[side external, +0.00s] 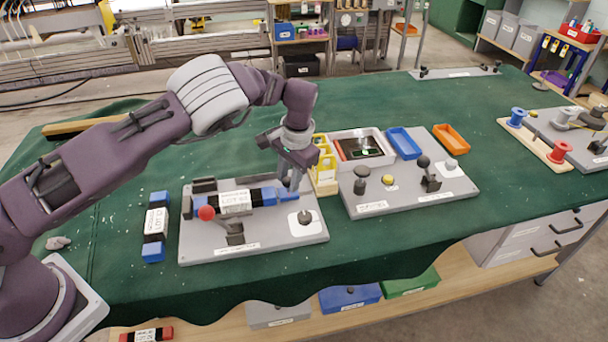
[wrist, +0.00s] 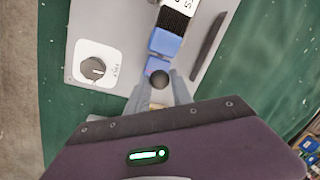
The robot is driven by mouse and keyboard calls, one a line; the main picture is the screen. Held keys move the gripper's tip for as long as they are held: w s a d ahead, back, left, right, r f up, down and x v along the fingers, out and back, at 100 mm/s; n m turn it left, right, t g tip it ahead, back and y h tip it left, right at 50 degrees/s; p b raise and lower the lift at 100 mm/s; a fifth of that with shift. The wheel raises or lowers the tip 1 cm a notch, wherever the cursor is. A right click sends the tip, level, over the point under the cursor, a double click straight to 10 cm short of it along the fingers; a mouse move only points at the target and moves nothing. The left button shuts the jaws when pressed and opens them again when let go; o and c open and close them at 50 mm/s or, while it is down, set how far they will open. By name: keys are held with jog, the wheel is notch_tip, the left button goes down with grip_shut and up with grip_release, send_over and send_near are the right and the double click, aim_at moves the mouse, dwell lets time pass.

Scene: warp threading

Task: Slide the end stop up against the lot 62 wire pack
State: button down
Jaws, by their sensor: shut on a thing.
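A wire pack with blue ends, a black body and a white label (side external: 236,201) lies in a fixture on the grey board; its lot number is too small to read. In the wrist view its blue end (wrist: 165,43) shows at the top centre. The end stop is a small blue block (side external: 289,196) at the pack's right end, with a dark round knob (wrist: 158,78). My gripper (side external: 290,187) is shut on the end stop, with its fingers on both sides of the knob. The stop and pack look very close; I cannot tell whether they touch.
A white dial plate (side external: 305,222) is on the board's front right, also in the wrist view (wrist: 95,66). A red ball (side external: 206,213) stands by the pack. Another blue-ended pack (side external: 156,228) lies left of the board. A yellow rack (side external: 324,165) is close right of my gripper.

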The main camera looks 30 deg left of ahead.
jog(key=shift+s+a+r, duration=0.1)
jog(key=shift+s+a, duration=0.3)
jog(key=shift+a, duration=0.25)
jog(key=c, duration=1.1)
grip_release()
jog(key=shift+d, duration=0.1)
jog(key=shift+c, duration=0.2)
